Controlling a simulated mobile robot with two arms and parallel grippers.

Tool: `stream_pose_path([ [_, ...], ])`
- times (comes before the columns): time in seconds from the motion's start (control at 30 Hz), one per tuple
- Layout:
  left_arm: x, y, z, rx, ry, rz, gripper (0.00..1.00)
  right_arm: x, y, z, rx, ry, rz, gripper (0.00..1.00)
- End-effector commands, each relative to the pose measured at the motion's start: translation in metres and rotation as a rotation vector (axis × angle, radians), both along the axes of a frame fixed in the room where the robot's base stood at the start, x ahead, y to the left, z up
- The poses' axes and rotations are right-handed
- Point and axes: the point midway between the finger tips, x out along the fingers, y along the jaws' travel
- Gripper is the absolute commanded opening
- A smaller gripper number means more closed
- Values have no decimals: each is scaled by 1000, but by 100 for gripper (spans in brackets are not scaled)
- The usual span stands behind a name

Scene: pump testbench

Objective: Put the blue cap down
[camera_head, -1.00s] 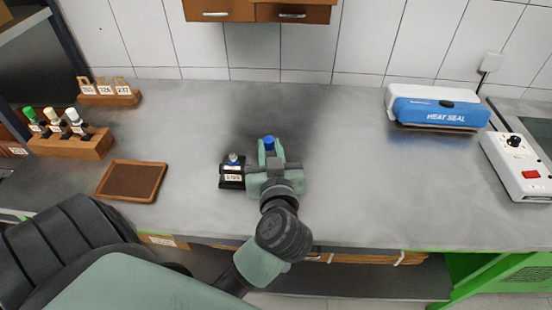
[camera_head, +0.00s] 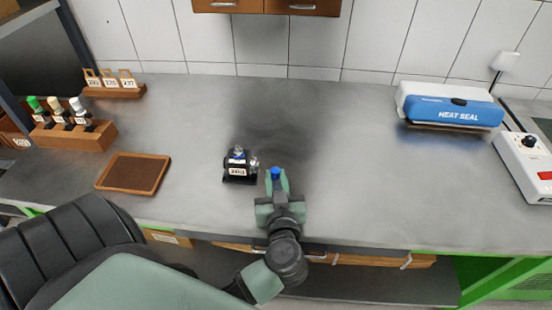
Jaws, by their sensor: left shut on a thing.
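The blue cap (camera_head: 276,172) shows between the fingertips of my left gripper (camera_head: 277,180). The gripper is shut on it and holds it over the front part of the grey bench. Whether the cap touches the bench top cannot be told. A small dark pump unit (camera_head: 239,167) with a white label and a pale top stands just left of the gripper, apart from it. A shallow brown wooden tray (camera_head: 165,176) lies farther left and looks empty. My right gripper does not show.
A wooden rack (camera_head: 100,136) with green, cream and white-capped bottles stands at the left, with a tag stand (camera_head: 130,92) behind it. A blue heat sealer (camera_head: 450,110) and a white control box (camera_head: 522,165) are at the right. The bench middle is clear.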

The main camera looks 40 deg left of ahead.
Motion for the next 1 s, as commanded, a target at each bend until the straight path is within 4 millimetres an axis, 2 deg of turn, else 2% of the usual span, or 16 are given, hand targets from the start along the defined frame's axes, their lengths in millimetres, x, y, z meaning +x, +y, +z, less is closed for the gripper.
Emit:
stream_pose_path([
  [0.17,0,0,-2,0,1,0,0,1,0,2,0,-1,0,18],
  [0.2,0,0,-3,-1,1,0,26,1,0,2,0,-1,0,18],
  [0.27,0,0,-3,-1,0,0,42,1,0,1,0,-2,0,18],
  [0.67,-1,-1,1,-2,-1,-1,42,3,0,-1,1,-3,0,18],
  [0.77,-11,-11,1,-4,2,-2,42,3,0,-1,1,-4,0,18],
  [1.0,-48,-45,8,-4,4,-1,42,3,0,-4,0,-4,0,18],
])
